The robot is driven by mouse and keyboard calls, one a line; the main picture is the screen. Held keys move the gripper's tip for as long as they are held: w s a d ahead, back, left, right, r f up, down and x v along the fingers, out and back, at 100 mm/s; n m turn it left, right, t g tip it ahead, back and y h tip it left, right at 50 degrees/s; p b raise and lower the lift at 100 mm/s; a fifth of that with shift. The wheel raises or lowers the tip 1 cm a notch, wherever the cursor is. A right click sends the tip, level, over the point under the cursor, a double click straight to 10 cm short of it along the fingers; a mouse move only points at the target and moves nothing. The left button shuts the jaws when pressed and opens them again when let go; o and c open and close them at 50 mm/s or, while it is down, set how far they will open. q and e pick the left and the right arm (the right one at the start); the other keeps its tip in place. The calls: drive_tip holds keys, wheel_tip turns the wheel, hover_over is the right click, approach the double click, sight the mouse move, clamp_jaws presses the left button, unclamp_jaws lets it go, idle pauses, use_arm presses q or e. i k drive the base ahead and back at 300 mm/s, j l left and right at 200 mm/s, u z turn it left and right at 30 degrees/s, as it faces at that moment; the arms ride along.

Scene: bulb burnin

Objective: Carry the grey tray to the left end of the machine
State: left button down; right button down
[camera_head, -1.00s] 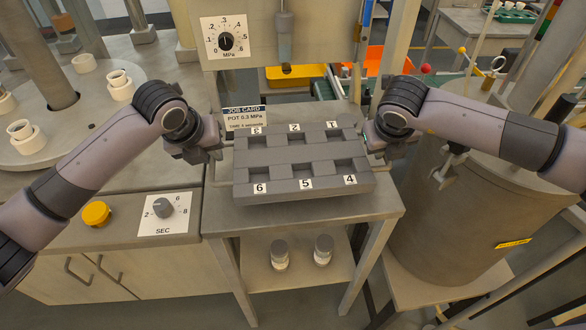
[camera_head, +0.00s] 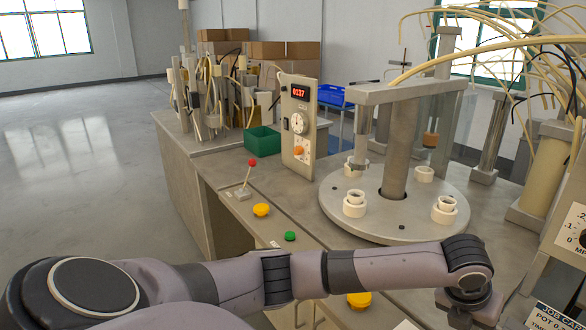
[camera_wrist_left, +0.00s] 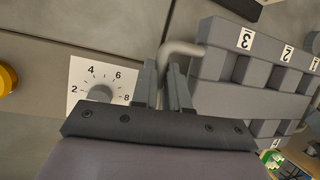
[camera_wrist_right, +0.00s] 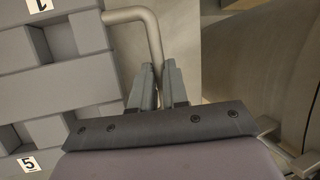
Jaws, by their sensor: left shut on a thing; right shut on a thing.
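The grey tray shows in the left wrist view (camera_wrist_left: 225,95), with numbered square pockets, and in the right wrist view (camera_wrist_right: 85,75). My left gripper (camera_wrist_left: 168,75) is shut on the tray's bent grey handle at one end. My right gripper (camera_wrist_right: 160,75) is shut on the handle at the other end. In the head view my left gripper (camera_head: 468,305) is at the lower right, and the tray and my right gripper are out of that view. The machine (camera_head: 350,215) runs away to the left, with a round turntable (camera_head: 330,200) holding white cups. The pockets in view look empty.
On the machine's far left part stand a red-knobbed lever (camera_head: 245,182), a green bin (camera_head: 262,142) and a panel with a red display (camera_head: 298,120). Yellow (camera_head: 261,210) and green (camera_head: 290,236) buttons line the front edge. Open floor (camera_head: 80,170) lies at the left.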

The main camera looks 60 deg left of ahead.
sight(232, 166)
drive_tip(key=u, duration=2.7)
drive_tip(key=i+u, duration=0.35)
drive_tip(key=i, duration=1.85)
